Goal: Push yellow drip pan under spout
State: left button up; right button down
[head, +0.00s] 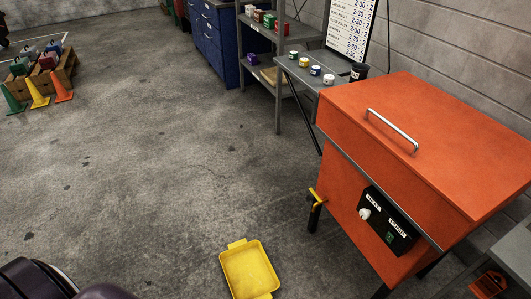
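The yellow drip pan (250,270) lies flat on the concrete floor at the bottom centre of the head view. It is a shallow, empty-looking tray with a tab on its far edge, and its near end reaches the bottom of the picture. A small yellow fitting (316,196), which looks like the spout, sticks out low on the left side of the orange cabinet (400,130). The pan is on open floor, apart from the fitting and nearer to me. Neither of my grippers shows. Dark rounded parts at the bottom left seem to be mine.
The orange cabinet on dark legs fills the right side. Behind it are a grey side table (296,68) with small jars and a shelf rack (277,90). Cones (39,92) and a wooden crate (66,66) stand far left. The floor left of the pan is clear.

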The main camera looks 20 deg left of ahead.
aim_at(250, 273)
jog(key=u, duration=0.95)
